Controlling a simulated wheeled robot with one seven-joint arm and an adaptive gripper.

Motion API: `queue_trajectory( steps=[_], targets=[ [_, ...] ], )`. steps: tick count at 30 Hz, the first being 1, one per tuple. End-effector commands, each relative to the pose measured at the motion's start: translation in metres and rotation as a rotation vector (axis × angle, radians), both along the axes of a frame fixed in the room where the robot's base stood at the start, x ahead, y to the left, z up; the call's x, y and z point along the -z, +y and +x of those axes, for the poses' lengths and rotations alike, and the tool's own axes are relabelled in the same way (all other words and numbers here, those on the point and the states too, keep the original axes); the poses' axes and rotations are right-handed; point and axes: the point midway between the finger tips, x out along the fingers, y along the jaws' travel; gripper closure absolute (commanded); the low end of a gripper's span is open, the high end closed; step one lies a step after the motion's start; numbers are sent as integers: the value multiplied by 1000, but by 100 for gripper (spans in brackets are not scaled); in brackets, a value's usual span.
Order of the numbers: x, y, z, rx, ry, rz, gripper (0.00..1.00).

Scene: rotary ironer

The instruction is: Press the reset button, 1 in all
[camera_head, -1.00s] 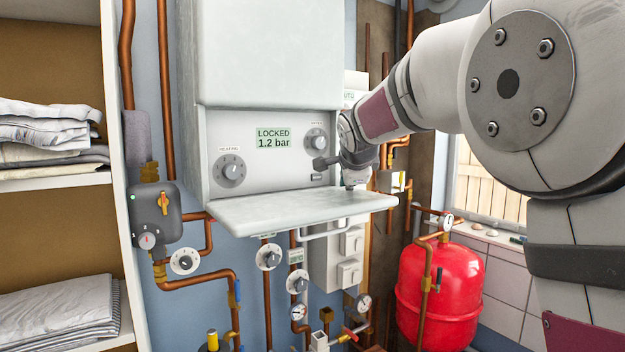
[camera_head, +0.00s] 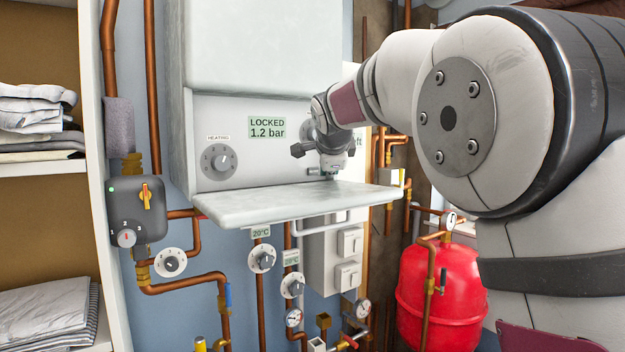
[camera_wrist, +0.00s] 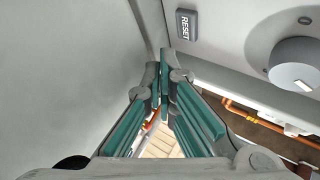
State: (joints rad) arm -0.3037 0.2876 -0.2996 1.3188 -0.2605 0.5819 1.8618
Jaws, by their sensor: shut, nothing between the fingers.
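The reset button (camera_wrist: 186,25) is a small dark rectangle with the word RESET, on the pale front panel of the boiler. In the wrist view it lies just beyond and slightly right of my fingertips, with a visible gap in the picture; I cannot tell the depth. My gripper (camera_wrist: 163,58) is shut and empty, its green-sided fingers meeting at the tips. In the head view the end of my arm is in front of the panel's right part, above the fold-out shelf (camera_head: 285,208), and mostly hides the button. The display (camera_head: 267,128) reads LOCKED, 1.2 bar.
A grey knob (camera_wrist: 297,64) sits near the button in the wrist view. The heating knob (camera_head: 218,160) is on the panel's left. Copper pipes, gauges and a red tank (camera_head: 420,295) are below and right. A linen shelf (camera_head: 45,168) stands at the left.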

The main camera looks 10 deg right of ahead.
Motion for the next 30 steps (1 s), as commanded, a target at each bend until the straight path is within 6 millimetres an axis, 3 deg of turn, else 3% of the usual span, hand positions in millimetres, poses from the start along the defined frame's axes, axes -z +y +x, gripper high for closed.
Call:
queue_trajectory(
  steps=[7, 30],
  targets=[
    [0, 5, 13, -1, 0, 1, 100],
    [0, 6, 13, -1, 0, 1, 100]
  ],
)
